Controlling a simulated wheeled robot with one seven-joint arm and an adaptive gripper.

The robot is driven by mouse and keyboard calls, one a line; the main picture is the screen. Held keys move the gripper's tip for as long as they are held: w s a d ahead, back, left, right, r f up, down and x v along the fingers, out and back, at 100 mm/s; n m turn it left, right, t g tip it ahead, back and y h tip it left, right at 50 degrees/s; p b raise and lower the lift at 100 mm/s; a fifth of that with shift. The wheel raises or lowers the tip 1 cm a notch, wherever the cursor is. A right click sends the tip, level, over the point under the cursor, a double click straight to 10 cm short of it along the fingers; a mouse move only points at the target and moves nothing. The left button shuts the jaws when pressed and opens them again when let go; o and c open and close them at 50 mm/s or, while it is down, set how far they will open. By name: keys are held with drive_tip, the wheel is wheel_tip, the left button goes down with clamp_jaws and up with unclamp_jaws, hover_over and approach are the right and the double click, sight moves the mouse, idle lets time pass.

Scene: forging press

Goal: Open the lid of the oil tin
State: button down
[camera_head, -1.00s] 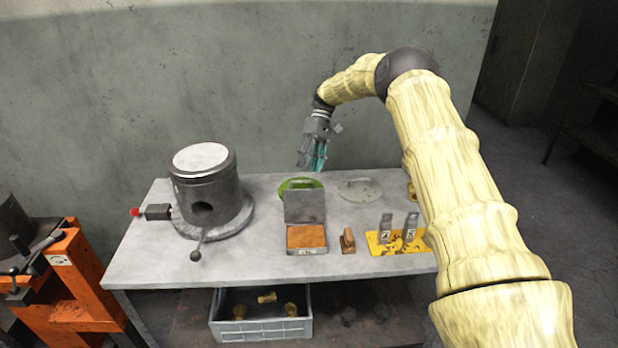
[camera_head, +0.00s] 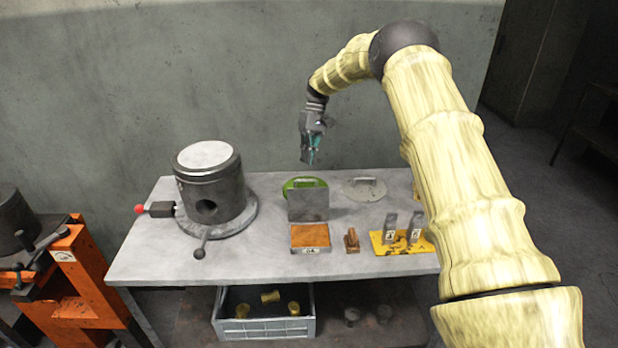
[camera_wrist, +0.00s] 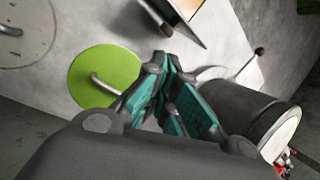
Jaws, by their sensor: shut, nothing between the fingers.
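The oil tin (camera_head: 310,239) is a small low box with an orange-brown inside, near the middle of the table's front part. Its grey lid (camera_head: 308,204) stands upright at the tin's back edge, open. In the wrist view the lid (camera_wrist: 178,20) and part of the tin (camera_wrist: 188,5) show at the top, cut off by the frame. My gripper (camera_head: 309,160), with teal finger pads, is shut and empty. It hangs in the air behind and above the lid, apart from it. The fingers also show in the wrist view (camera_wrist: 168,68).
A green disc with a handle (camera_head: 300,182) lies behind the lid, a grey one (camera_head: 365,189) to its right. A dark cylinder (camera_head: 213,188) with a lever stands left. A wooden piece (camera_head: 352,240) and a yellow plate (camera_head: 402,250) with two upright tabs are right of the tin.

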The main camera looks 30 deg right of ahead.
sight(308, 203)
drive_tip(key=f+m+t+h+p, duration=0.1)
drive_tip(key=f, duration=0.2)
drive_tip(key=f+m+t+h+p, duration=0.1)
drive_tip(key=f+m, duration=0.1)
drive_tip(key=f, duration=0.1)
drive_tip(key=a+f+m+t+h+p, duration=0.1)
drive_tip(key=f, duration=0.2)
drive_tip(key=shift+w+t+h, duration=0.15)
drive_tip(key=shift+t+h, duration=0.25)
drive_tip(key=s, duration=0.1)
drive_tip(key=s+a+r+p, duration=0.1)
drive_tip(key=s+p, duration=0.1)
drive_tip(key=shift+s+a+r, duration=0.15)
drive_tip(key=shift+s, duration=0.15)
drive_tip(key=shift+a, duration=0.15)
idle(0.4)
